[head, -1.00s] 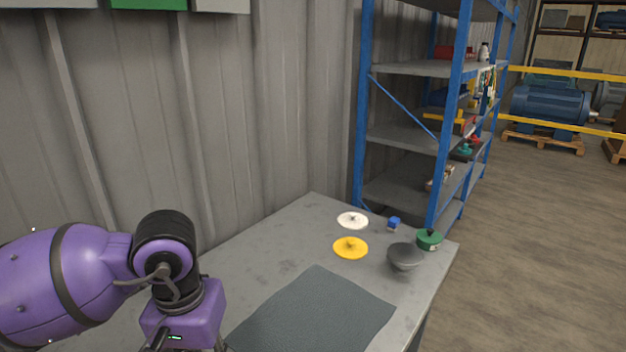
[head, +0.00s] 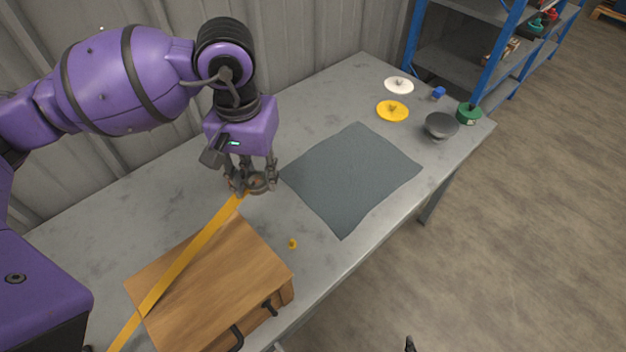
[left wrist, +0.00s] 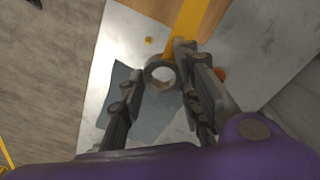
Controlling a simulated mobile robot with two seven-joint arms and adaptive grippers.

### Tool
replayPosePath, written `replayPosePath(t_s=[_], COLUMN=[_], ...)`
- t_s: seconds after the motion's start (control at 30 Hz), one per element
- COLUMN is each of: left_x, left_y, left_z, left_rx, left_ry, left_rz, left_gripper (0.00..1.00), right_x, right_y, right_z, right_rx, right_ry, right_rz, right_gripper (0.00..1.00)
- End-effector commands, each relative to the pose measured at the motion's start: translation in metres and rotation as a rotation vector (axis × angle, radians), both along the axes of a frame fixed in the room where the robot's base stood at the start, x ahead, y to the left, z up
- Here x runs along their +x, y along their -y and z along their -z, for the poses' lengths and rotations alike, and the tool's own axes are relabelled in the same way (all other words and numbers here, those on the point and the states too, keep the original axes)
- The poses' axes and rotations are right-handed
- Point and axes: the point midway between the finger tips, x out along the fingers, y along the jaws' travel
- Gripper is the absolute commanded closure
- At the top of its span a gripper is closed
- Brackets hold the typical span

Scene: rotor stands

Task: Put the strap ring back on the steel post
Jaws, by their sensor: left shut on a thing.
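The strap ring (head: 258,186) is a dull metal ring at the end of a flat orange-yellow strap (head: 200,243). My left gripper (head: 252,182) is shut on it above the grey table, left of the dark mat. In the left wrist view the ring (left wrist: 149,73) shows between my left fingers (left wrist: 163,84), with the strap (left wrist: 191,19) running away behind them. I cannot make out the steel post in either view.
The strap crosses a wooden box (head: 215,285) with dark handles. A small yellow piece (head: 292,243) lies beside the box. The dark mat (head: 352,178) is bare. White (head: 399,85) and yellow (head: 392,110) discs, a grey bowl (head: 440,126), a green item (head: 468,114) and a blue block (head: 438,93) stand far right.

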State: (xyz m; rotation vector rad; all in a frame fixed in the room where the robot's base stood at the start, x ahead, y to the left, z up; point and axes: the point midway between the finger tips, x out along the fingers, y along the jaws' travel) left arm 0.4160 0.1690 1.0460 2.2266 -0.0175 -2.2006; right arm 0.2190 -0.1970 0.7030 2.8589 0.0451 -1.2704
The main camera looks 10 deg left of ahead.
Motion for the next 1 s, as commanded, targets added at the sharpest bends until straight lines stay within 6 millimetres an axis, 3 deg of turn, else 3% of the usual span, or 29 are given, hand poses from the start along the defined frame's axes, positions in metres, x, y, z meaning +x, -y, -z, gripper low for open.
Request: replayPosePath(t_s=[0.47,1.0], left_x=[0.002,0.010], left_y=[0.007,0.027], left_z=[0.000,0.000], left_rx=[-0.001,0.000], left_ry=[0.000,0.000], left_rz=[0.002,0.000], left_gripper=[0.92,0.92], right_x=[0.010,-0.006], right_y=[-0.003,0.000], right_z=[-0.002,0.009], right_rx=[0.004,-0.001], right_ry=[0.015,-0.017], right_rz=[-0.002,-0.002], right_gripper=[1.00,1.00])
